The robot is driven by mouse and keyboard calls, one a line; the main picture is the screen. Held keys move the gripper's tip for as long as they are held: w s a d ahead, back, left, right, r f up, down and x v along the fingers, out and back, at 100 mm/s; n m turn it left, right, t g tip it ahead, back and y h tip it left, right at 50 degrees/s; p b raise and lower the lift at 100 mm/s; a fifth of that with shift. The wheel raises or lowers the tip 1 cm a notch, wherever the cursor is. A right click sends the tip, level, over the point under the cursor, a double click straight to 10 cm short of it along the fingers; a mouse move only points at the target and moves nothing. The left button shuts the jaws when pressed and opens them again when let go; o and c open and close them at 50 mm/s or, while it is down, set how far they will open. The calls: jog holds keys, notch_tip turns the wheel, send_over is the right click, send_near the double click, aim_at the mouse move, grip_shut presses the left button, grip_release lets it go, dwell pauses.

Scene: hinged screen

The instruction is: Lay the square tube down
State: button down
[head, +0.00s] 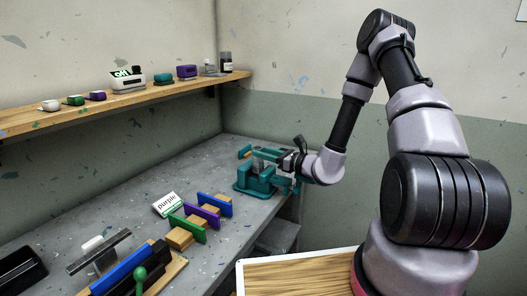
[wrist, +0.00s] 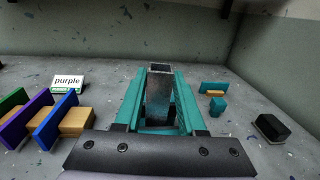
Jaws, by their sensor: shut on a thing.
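The grey square tube (wrist: 159,88) stands between the teal fingers of my gripper (wrist: 160,104) in the wrist view, with its dark open top showing. My gripper is shut on it. Its lower end is hard to make out between the fingers, so I cannot tell whether it touches the bench. In the head view my gripper (head: 262,168) is over the far right part of the grey bench. The tube (head: 268,153) shows there only as a small grey patch among teal parts.
A wooden rack (wrist: 76,121) with green, purple and blue panels stands left, by a card (wrist: 68,82) reading "purple". Small teal-and-wood pieces (wrist: 213,88) and a black block (wrist: 269,128) lie right. A shelf (head: 150,95) with several items runs along the wall.

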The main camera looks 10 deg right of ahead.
jog(key=shift+s+d+f, duration=0.1)
jog(key=shift+s+f, duration=0.15)
jog(key=shift+f, duration=0.8)
jog(key=c, duration=0.5)
grip_release()
jog(key=shift+w, duration=0.1)
jog(key=shift+c, duration=0.2)
jog(key=shift+o, duration=0.6)
jog(key=shift+w+d+f, duration=0.2)
jog(key=shift+w+f, duration=0.05)
jog(key=shift+w, duration=0.15)
jog(key=shift+s+a+r, duration=0.15)
jog(key=shift+r, duration=0.05)
